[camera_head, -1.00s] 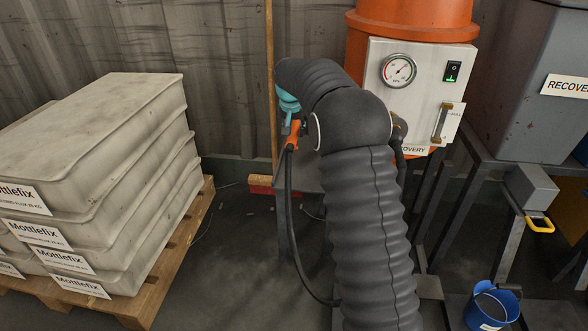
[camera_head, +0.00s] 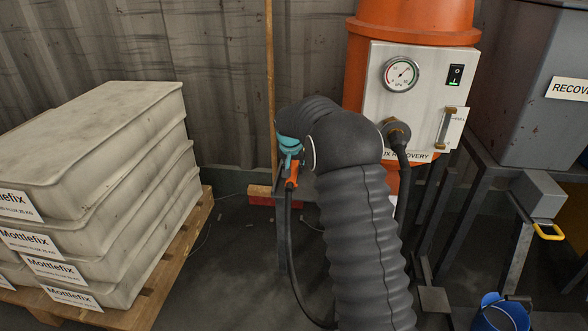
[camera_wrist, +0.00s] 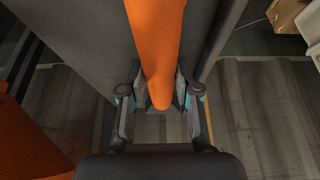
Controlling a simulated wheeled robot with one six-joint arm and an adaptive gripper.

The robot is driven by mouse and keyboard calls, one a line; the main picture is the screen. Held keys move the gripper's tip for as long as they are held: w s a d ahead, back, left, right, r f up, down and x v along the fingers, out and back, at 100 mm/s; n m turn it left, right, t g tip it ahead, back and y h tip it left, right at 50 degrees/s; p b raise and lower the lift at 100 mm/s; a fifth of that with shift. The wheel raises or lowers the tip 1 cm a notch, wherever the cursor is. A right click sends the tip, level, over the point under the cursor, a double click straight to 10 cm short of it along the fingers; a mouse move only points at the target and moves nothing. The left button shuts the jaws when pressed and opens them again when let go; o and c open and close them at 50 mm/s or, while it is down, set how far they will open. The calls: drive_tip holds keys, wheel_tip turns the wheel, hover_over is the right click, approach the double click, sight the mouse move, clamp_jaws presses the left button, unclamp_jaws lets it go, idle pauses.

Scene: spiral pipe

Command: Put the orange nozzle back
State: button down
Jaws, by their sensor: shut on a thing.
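The orange nozzle (camera_head: 292,181) shows in the head view just below the teal-marked end of my arm, with a dark hose (camera_head: 289,245) hanging from it. In the wrist view the nozzle (camera_wrist: 155,45) runs from the top edge down between the two fingers. My gripper (camera_wrist: 163,95) is shut on it. In the head view my gripper (camera_head: 289,159) is mostly hidden behind my grey arm. The orange machine (camera_head: 416,31) stands to the right of the nozzle, with a gauge panel (camera_head: 385,105) on its front. I cannot make out a holder for the nozzle.
A pallet (camera_head: 165,283) with stacked Mottlefix bags (camera_head: 95,130) stands at left. A thin wooden pole (camera_head: 270,80) stands behind my gripper. The floor between pallet and arm is mostly clear.

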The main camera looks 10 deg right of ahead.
drive_tip(key=shift+f, duration=0.25)
drive_tip(key=c, duration=0.8)
unclamp_jaws()
drive_tip(key=shift+r, duration=0.15)
